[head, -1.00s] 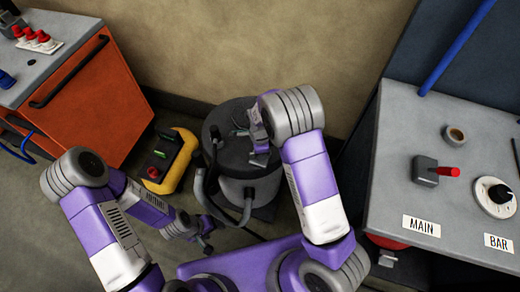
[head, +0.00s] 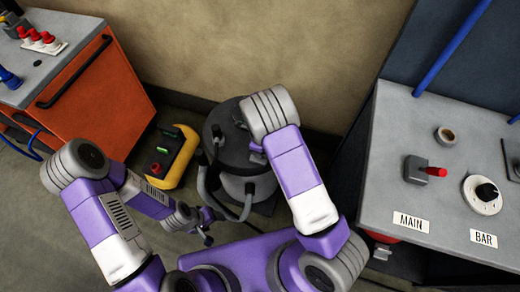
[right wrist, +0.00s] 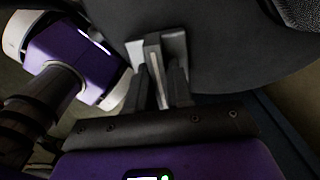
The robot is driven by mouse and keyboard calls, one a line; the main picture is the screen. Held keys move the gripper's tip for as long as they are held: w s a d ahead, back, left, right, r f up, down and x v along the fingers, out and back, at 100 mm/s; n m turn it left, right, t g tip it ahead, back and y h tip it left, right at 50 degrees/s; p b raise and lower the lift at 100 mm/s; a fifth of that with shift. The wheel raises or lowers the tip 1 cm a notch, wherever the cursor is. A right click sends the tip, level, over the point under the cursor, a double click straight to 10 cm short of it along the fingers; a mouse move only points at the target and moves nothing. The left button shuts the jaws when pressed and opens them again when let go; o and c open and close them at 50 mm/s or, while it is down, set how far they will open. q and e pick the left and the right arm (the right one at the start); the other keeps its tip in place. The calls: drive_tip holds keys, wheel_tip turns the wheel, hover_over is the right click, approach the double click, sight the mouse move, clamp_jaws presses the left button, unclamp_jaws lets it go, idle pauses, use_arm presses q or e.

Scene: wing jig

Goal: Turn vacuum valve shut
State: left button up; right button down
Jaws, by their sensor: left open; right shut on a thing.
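A grey block with a red lever (head: 435,171), beside the MAIN label, sits on the right bench; it looks like the valve. The lever points right and no gripper is near it. My right gripper (right wrist: 162,88) is shut on a small grey part (right wrist: 153,62) against a dark rounded surface. In the head view, that gripper is mostly hidden behind my right arm, over the dark drum-shaped vacuum (head: 232,150). My left gripper (head: 206,236) is open and empty, low near the vacuum's hose.
A round dial (head: 483,194) by the BAR label and a small cup (head: 446,135) are on the grey bench (head: 400,120). A yellow case (head: 175,165) stands left of the vacuum. An orange cabinet (head: 95,100) is at the left.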

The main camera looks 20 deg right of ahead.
drive_tip(key=c, duration=1.1)
unclamp_jaws()
wheel_tip(320, 180, up, 8)
drive_tip(key=shift+f+p, duration=0.2)
drive_tip(key=shift+p, duration=0.95)
